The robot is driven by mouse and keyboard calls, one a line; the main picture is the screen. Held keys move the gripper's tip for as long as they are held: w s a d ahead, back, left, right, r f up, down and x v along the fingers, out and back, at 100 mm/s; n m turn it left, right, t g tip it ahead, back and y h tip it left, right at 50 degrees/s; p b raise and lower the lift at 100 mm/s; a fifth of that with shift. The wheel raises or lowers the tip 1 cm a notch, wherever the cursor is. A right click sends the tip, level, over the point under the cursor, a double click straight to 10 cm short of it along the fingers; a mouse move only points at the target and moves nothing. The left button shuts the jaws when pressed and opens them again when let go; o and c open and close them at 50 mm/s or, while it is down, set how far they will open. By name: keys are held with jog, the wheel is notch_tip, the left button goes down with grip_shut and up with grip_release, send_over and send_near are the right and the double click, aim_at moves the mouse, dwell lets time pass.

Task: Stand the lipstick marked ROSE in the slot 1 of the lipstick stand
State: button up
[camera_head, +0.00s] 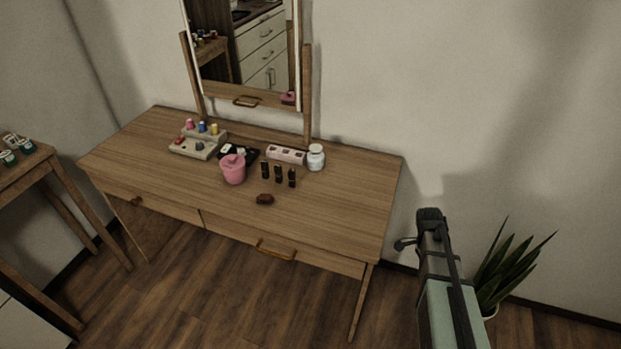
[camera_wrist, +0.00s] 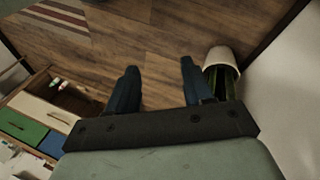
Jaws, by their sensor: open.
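Three dark lipsticks stand upright in a row on the wooden dressing table: a left one (camera_head: 265,170), a middle one (camera_head: 279,173) and a right one (camera_head: 292,178). Their markings are too small to read, so I cannot tell which is ROSE. A long pink block with dark openings (camera_head: 286,155), which looks like the lipstick stand, lies just behind them; its slot numbers cannot be read. My gripper (camera_wrist: 159,72) is open and empty over the floor in the wrist view. In the head view my arm is right of the table, well apart from the lipsticks.
A pink lidded pot (camera_head: 233,170), a dark tray (camera_head: 248,153), a grey stand with colored bottles (camera_head: 198,145), a white jar (camera_head: 316,157) and a brown item (camera_head: 265,199) crowd the middle. The table's right side is clear. A mirror (camera_head: 250,50) rises behind; a potted plant (camera_head: 490,285) stands right.

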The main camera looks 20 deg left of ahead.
jog(key=w+a+r+m+t, duration=0.1)
jog(key=w+a+r+m, duration=0.25)
jog(key=w+r, duration=0.55)
jog(key=t+y, duration=0.2)
jog(key=y, duration=0.1)
send_near(292, 170)
notch_tip(292, 170, down, 5)
jog(key=shift+d+f, duration=0.1)
jog(key=shift+d, duration=0.05)
jog(key=shift+a+f, duration=0.2)
jog(key=shift+f, duration=2.65)
grip_shut()
